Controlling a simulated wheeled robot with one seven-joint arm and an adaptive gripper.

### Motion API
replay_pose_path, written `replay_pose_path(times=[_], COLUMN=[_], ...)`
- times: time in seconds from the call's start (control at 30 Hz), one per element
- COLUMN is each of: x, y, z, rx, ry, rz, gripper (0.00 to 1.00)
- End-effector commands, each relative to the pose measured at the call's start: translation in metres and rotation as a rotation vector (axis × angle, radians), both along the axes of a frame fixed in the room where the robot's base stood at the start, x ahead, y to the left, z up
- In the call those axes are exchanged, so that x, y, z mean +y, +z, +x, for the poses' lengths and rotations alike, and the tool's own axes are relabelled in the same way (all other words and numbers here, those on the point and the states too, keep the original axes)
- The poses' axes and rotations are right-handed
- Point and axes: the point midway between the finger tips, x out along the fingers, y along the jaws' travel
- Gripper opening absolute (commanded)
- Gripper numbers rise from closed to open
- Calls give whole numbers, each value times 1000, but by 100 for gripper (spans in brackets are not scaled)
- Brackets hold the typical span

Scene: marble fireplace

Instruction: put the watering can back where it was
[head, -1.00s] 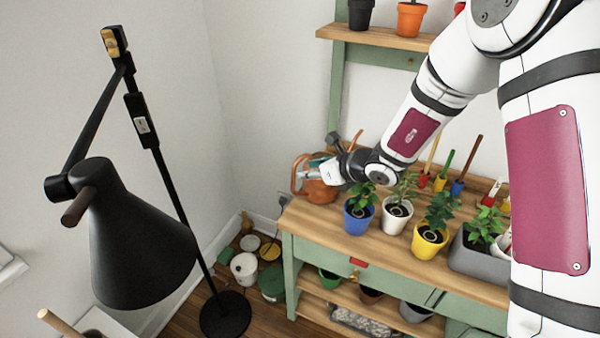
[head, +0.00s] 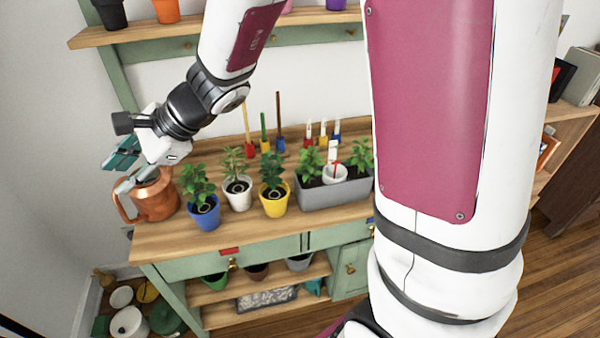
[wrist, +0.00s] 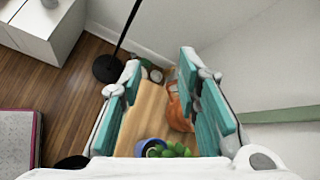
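The orange-copper watering can (head: 157,200) stands upright on the left end of the wooden potting bench (head: 200,242), its loop handle toward the left. In the wrist view the can (wrist: 179,113) shows beyond the open fingers, partly hidden by the right finger. My gripper (head: 122,172) is above the can's left side, its teal-padded fingers spread. The wrist view shows my gripper (wrist: 160,62) wide open with nothing held between the pads. I cannot tell whether a finger touches the can.
A blue pot (head: 205,215) with a plant stands just right of the can, then a white pot (head: 238,195), a yellow pot (head: 274,203) and a grey planter (head: 330,192). A shelf (head: 150,32) hangs above. Buckets (head: 128,322) sit on the floor at left.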

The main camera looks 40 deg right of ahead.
Motion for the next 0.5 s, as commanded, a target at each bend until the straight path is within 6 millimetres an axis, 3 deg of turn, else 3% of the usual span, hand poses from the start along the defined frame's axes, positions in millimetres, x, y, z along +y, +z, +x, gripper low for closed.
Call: replay_pose_path(times=[0.03,0.2,0.37,0.5], x=[-5,-31,-72,-117], y=[16,42,53,57], z=[-19,-86,-143,-185], rx=[-70,-270,-423,-516], ry=[83,380,633,834], rz=[-60,-304,-566,-815], gripper=[30,30,30,30])
